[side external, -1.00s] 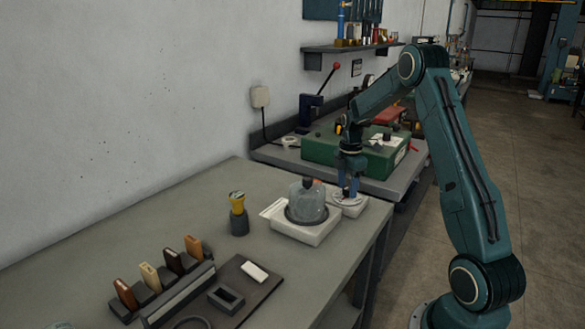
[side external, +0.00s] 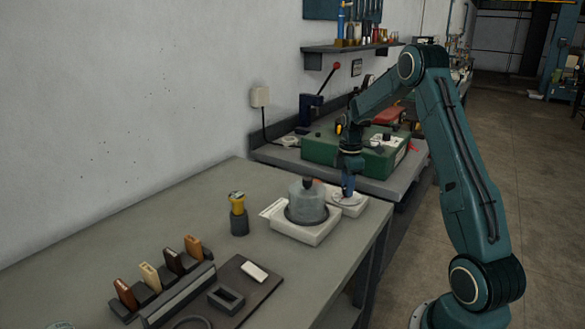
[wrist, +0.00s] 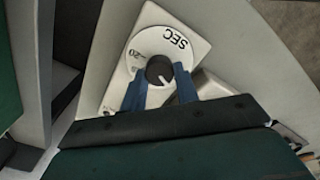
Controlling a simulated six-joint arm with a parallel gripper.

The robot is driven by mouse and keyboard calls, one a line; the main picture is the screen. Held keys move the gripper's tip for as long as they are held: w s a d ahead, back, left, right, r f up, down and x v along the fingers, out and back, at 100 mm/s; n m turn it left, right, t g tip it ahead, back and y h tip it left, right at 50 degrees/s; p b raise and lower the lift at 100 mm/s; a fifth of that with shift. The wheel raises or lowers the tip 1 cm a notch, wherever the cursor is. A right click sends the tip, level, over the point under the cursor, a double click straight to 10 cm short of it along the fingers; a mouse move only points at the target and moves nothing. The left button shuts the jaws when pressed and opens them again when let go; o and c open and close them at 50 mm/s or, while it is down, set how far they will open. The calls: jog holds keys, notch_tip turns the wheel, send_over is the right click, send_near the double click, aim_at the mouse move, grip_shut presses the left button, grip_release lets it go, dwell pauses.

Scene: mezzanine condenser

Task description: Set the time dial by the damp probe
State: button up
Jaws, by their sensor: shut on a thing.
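The time dial (side external: 349,201) is a round pale dial on a white base, beside a domed unit. In the wrist view the dial (wrist: 150,42) carries the letters SEC and a dark round knob (wrist: 159,69) at its middle. My gripper (side external: 348,192) points straight down over it. In the wrist view the blue fingers of my gripper (wrist: 161,78) are shut on the knob, one on each side. A yellow-headed tool (side external: 237,203), perhaps the damp probe, stands upright in a dark holder left of the domed unit. Its reading is too small to make out.
The domed unit (side external: 306,203), on a white base, stands close left of my gripper. A green case (side external: 345,150) lies behind on another bench. Several wood-toned pieces (side external: 160,270) stand in a rack at front left.

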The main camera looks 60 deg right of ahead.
jog(key=m, duration=0.4)
jog(key=shift+d, duration=0.1)
jog(key=m, duration=1.1)
jog(key=shift+d, duration=0.1)
jog(key=m, duration=0.7)
jog(key=shift+s+m, duration=0.1)
jog(key=shift+m, duration=0.2)
jog(key=m, duration=0.7)
jog(key=o, duration=1)
